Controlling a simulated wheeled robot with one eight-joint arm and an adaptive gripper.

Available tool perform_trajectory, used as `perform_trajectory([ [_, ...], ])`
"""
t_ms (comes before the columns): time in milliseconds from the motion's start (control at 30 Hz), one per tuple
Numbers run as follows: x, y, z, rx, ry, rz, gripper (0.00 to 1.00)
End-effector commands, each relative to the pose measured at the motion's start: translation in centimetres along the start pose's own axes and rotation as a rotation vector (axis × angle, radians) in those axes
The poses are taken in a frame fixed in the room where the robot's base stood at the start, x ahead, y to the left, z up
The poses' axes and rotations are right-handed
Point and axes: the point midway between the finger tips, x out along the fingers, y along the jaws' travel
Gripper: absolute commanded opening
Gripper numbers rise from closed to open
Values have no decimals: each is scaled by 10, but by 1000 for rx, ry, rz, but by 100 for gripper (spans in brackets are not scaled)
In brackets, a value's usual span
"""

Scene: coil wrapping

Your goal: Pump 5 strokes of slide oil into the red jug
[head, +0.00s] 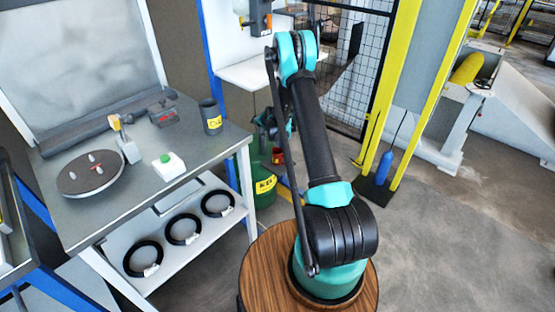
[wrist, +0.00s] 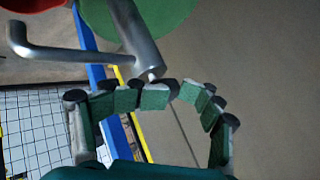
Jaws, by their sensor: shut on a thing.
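The green oil drum (head: 264,188) with a yellow label stands on the floor right of the bench, partly behind my arm. A small part of the red jug (head: 278,156) shows beside my arm; a red edge (wrist: 30,4) also shows at the top left of the wrist view. The silver pump (wrist: 138,40), with its bent side spout (wrist: 65,52), rises over a round green surface (wrist: 165,14). My gripper (wrist: 160,88) is shut, its jointed fingers curled together at the pump's near end. The exact grip is partly hidden. In the head view my arm largely hides it.
The grey bench (head: 205,165) on the left holds a dark cup (head: 210,117), a round plate (head: 92,173) and a green-topped white box (head: 168,166). Black coils (head: 183,229) lie on its lower shelf. Yellow posts (head: 392,80) and mesh fencing stand behind.

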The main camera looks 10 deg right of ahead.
Motion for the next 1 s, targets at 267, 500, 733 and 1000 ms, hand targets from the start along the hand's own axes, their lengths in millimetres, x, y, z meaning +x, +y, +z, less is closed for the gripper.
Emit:
perform_trajectory([
  [267,-2,13,-6,4,3,18,31],
  [500,-7,13,-13,6,6,18,31],
  [733,-14,12,-24,5,7,17,16],
  [1000,-16,10,-27,4,6,13,0],
])
